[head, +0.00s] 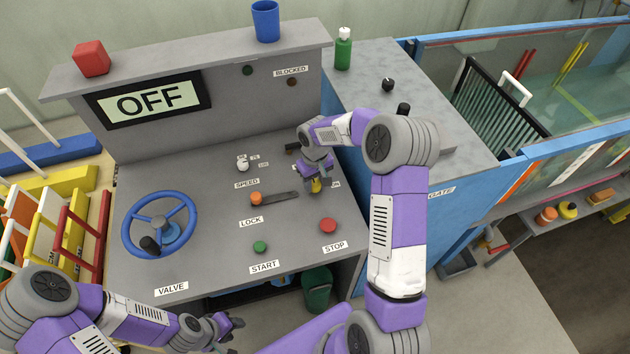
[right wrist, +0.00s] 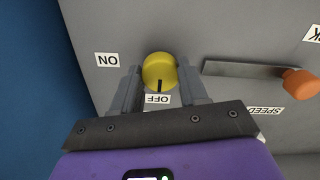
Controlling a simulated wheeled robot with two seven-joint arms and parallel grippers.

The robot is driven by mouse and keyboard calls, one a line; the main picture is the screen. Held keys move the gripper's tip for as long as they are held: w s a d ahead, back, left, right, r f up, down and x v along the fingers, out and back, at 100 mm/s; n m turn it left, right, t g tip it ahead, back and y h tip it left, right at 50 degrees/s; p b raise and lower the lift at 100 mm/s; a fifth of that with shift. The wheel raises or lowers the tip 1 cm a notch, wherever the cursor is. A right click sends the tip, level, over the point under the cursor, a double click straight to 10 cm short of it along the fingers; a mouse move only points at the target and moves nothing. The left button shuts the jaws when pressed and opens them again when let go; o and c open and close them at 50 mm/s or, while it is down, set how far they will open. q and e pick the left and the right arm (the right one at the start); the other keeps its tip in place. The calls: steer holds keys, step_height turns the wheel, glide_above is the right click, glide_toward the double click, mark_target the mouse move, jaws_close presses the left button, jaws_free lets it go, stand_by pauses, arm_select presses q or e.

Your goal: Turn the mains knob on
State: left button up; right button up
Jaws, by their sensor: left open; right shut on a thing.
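The yellow mains knob (right wrist: 159,70) sits between the two fingers of my right gripper (right wrist: 158,90) in the right wrist view. The fingers are shut on its sides. The knob's black pointer line points at the OFF label (right wrist: 158,99); the ON label (right wrist: 107,60) is to the left in that view. In the head view my right gripper (head: 314,182) covers much of the knob (head: 316,186) on the console. The display (head: 150,99) reads OFF. My left gripper (head: 228,325) is open and empty, low in front of the console.
Near the knob are the orange-tipped lock lever (head: 275,198), the white speed knob (head: 242,163) and the red stop button (head: 328,225). The green start button (head: 260,247) and blue valve wheel (head: 160,225) are nearer the front and left. A blue cup (head: 265,20) stands on the shelf.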

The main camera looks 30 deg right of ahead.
steer(key=m+b, duration=0.1)
steer(key=m, duration=0.2)
steer(key=shift+a+m, duration=0.1)
steer(key=shift+m, duration=0.3)
steer(key=m, duration=0.4)
steer(key=shift+w+m+b, duration=0.1)
steer(key=shift+m+b, duration=0.2)
steer(key=shift+b, duration=0.1)
steer(key=m, duration=0.4)
steer(key=shift+r+p, duration=0.1)
steer(key=shift+p, duration=0.3)
steer(key=m+p, duration=0.1)
steer(key=m, duration=0.4)
steer(key=shift+p, duration=0.3)
steer(key=shift+m, duration=0.4)
steer(key=o, duration=1.1)
steer(key=shift+c, duration=0.2)
